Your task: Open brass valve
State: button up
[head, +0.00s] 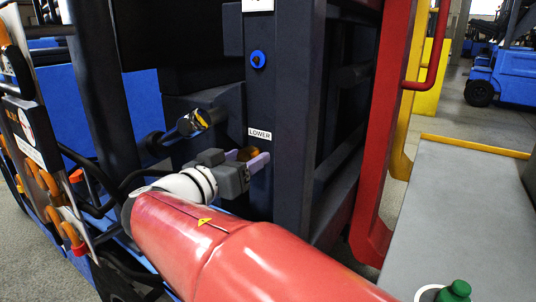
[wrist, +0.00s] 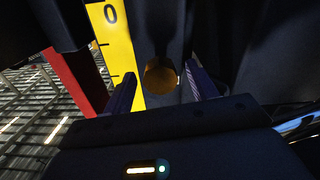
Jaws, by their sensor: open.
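The brass valve (head: 246,153) is a small round brass-coloured knob on the dark post, just below a white LOWER label (head: 260,133). In the wrist view the valve (wrist: 160,77) is a dim brass disc, seen nearly face-on. My gripper (head: 247,160) is at the valve, with its purple fingers apart, one on each side of the knob. In the wrist view my gripper (wrist: 162,78) is open and the knob shows between the fingers, with dark gaps to either side. I cannot tell how far the fingertips reach past the knob.
A blue knob (head: 257,59) sits higher on the same post. A yellow-and-black fitting (head: 197,120) is left of the post. A red upright (head: 386,130) stands to the right, beside a grey surface (head: 460,205) with a green-capped item (head: 456,291). Orange hooks (head: 60,215) hang at left.

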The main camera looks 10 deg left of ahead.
jog(key=shift+x, duration=0.9)
jog(key=c, duration=1)
